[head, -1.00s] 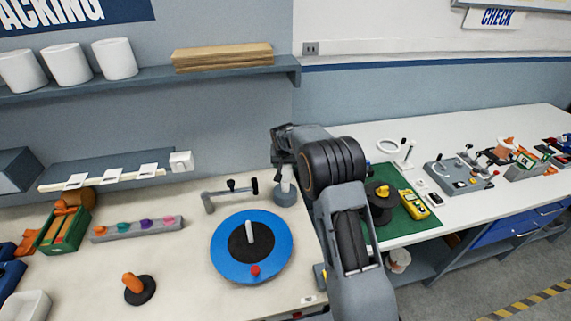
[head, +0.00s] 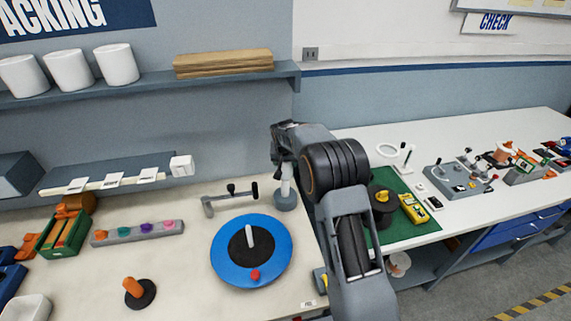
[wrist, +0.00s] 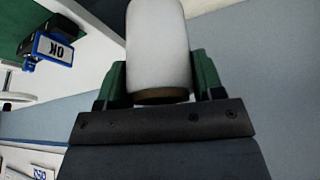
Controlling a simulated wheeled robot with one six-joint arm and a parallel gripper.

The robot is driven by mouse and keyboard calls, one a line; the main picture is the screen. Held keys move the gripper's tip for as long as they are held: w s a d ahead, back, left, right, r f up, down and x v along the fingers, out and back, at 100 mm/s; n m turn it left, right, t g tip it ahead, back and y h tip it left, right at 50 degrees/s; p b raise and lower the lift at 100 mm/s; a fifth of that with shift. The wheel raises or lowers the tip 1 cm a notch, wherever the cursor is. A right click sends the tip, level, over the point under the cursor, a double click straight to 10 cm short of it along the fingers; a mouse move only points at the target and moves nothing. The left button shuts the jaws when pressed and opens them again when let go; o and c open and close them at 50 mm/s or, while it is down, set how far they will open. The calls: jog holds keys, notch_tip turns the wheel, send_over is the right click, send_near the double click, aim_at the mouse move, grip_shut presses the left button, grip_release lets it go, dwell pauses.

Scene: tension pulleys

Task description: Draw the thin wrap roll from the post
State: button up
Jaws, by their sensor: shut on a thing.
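The thin wrap roll (wrist: 159,45) is a smooth white cylinder with a brown core edge at its near end in the wrist view. My gripper (wrist: 150,82) has its green fingers on either side of the roll and is shut on it. In the head view my gripper (head: 280,160) is above the post's round grey base (head: 285,201), at the back of the bench. A pale upright piece (head: 286,185) shows between gripper and base; I cannot tell how much is roll and how much is post. My wrist hides the upper part.
A blue disc (head: 229,262) with a white peg lies in front of the post. A grey crank handle (head: 228,198) stands just left of it. A shelf (head: 210,83) with white rolls and boards is above. A green mat (head: 408,225) with tools lies right of my arm.

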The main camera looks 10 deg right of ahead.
jog(key=shift+r, duration=0.35)
jog(key=shift+r, duration=1.2)
jog(key=shift+r, duration=0.1)
jog(key=shift+r, duration=1.9)
